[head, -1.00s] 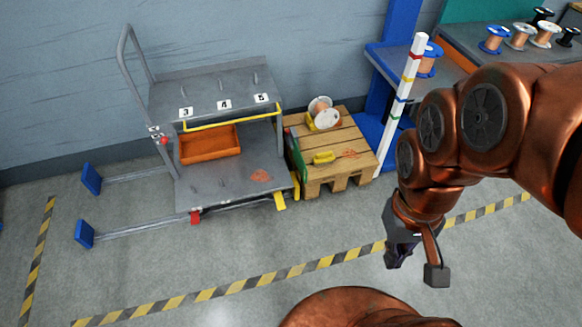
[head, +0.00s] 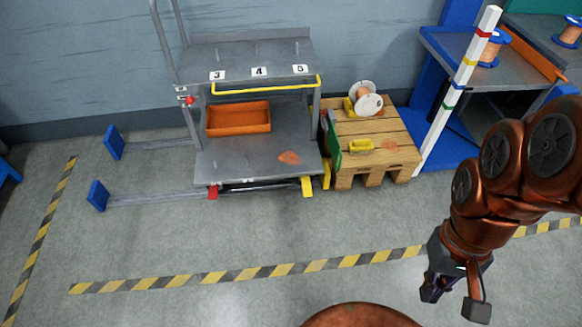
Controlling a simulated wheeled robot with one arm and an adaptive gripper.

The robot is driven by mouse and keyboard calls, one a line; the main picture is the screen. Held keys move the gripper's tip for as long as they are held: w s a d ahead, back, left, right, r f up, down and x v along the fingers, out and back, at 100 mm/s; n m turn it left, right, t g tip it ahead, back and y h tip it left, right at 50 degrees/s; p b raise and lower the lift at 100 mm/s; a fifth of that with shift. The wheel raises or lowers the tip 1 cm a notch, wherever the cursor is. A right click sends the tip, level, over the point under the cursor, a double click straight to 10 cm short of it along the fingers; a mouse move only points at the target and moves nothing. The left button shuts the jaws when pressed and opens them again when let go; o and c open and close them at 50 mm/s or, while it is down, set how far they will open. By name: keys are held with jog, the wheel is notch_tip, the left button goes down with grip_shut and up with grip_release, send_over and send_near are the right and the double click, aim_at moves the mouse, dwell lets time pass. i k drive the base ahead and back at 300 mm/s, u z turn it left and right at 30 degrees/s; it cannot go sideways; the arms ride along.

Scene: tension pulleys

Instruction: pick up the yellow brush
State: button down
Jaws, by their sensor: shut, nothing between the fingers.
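A small yellow object with a handle, which looks like the yellow brush (head: 361,145), lies on top of the wooden pallet (head: 397,146) right of the grey cart. Its bristles cannot be made out. My gripper (head: 432,290) hangs at the lower right over the floor, pointing down, shut and empty. It is well in front of the pallet and to the right of the brush, not touching anything.
The grey cart (head: 240,166) holds an orange tray (head: 239,118) and has a yellow bar. A white spool (head: 367,103) sits at the pallet's back. A striped pole (head: 459,88) and blue-framed table stand to the right. A green panel (head: 331,137) edges the pallet's left side. Floor in front is clear.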

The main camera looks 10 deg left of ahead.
aim_at(359, 147)
jog(key=u, duration=0.6)
jog(key=i, duration=1)
jog(key=u, duration=0.4)
jog(key=i, duration=0.75)
jog(key=z, duration=0.15)
